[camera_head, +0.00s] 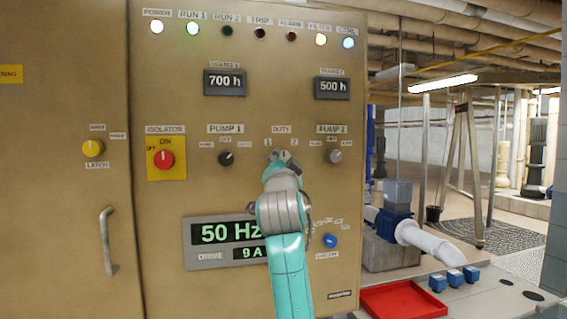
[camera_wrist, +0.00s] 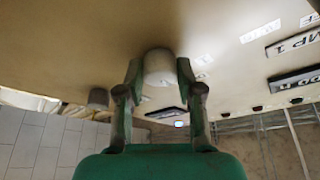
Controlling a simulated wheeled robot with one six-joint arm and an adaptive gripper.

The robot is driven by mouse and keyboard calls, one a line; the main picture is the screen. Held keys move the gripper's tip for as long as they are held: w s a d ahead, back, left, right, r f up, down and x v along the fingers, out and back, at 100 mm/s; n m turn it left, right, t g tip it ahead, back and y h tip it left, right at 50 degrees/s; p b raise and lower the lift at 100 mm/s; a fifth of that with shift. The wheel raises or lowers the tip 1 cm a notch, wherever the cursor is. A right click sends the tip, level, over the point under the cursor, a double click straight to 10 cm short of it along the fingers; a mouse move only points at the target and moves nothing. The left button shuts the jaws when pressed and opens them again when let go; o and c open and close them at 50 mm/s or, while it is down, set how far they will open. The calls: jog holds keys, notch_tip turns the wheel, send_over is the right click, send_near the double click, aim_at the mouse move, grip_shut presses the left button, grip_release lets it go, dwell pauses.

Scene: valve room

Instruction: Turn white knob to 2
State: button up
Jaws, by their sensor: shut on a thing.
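The white knob (camera_wrist: 160,66) sits on the tan panel, between the two fingers of my gripper (camera_wrist: 157,80) in the wrist view. The fingers are shut on its sides. In the head view my gripper (camera_head: 283,158) is at the panel below the DUTY label (camera_head: 281,129), with the marks 1 and 2 just above it. There my gripper hides most of the knob, so I cannot tell which mark it points to.
The black PUMP 1 knob (camera_head: 226,158) is to the left, and the grey PUMP 2 knob (camera_head: 333,156) is close on the right. A blue knob (camera_head: 330,241) is lower right. The red isolator switch (camera_head: 163,159) and yellow knob (camera_head: 93,148) are farther left.

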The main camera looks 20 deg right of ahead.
jog(key=m, duration=0.2)
jog(key=m+g+h, duration=0.1)
jog(key=m, duration=0.1)
jog(key=m+g, duration=0.1)
jog(key=m, duration=0.1)
jog(key=shift+a+r+m, duration=0.15)
jog(key=shift+r+m, duration=0.1)
jog(key=shift+m, duration=0.05)
jog(key=shift+r+m+g, duration=0.1)
jog(key=shift+m+g, duration=0.9)
jog(key=shift+m, duration=1.2)
jog(key=o, duration=1.2)
jog(key=shift+c, duration=0.2)
jog(key=v, duration=1.2)
jog(key=shift+a, duration=0.15)
